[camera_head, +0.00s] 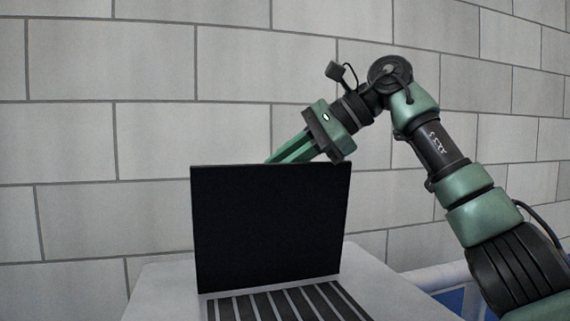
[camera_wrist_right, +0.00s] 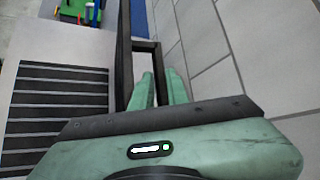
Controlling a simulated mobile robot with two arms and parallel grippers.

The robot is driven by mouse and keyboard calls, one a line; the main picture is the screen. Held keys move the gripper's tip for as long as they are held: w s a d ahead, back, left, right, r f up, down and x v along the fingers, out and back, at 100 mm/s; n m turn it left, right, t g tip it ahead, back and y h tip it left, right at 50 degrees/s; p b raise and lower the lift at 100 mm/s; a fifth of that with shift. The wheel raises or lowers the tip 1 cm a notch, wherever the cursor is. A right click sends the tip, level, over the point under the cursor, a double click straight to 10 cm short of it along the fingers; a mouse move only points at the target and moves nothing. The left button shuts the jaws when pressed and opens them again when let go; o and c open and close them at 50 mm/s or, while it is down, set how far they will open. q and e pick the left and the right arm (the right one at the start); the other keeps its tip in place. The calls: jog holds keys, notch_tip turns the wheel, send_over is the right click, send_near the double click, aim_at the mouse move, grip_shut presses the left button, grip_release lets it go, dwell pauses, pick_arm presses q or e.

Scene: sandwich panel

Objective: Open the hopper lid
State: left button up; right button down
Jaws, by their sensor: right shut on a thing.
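The hopper lid (camera_head: 270,230) is a flat black panel standing about upright at the back of the hopper's slatted top (camera_head: 285,305). In the right wrist view the lid (camera_wrist_right: 123,50) shows nearly edge-on, with a dark handle (camera_wrist_right: 147,44) projecting from its back face. My right gripper (camera_wrist_right: 160,72) is shut on that handle, one finger on each side of its outer bar. In the head view the green fingers (camera_head: 287,152) reach down behind the lid's top edge, which hides their tips. My left gripper is not in view.
The hopper sits in a light grey housing (camera_head: 165,290). A grey block wall (camera_head: 100,140) stands behind. A pale rail over a blue surface (camera_head: 450,298) is at the lower right. Small coloured items on green (camera_wrist_right: 75,12) lie beyond in the wrist view.

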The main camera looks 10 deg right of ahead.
jog(key=shift+r, duration=0.2)
jog(key=c, duration=1.5)
grip_release()
jog(key=shift+w, duration=0.1)
jog(key=shift+o, duration=0.2)
jog(key=shift+f, duration=0.3)
jog(key=shift+w, duration=0.2)
jog(key=v, duration=0.8)
jog(key=shift+f, duration=0.1)
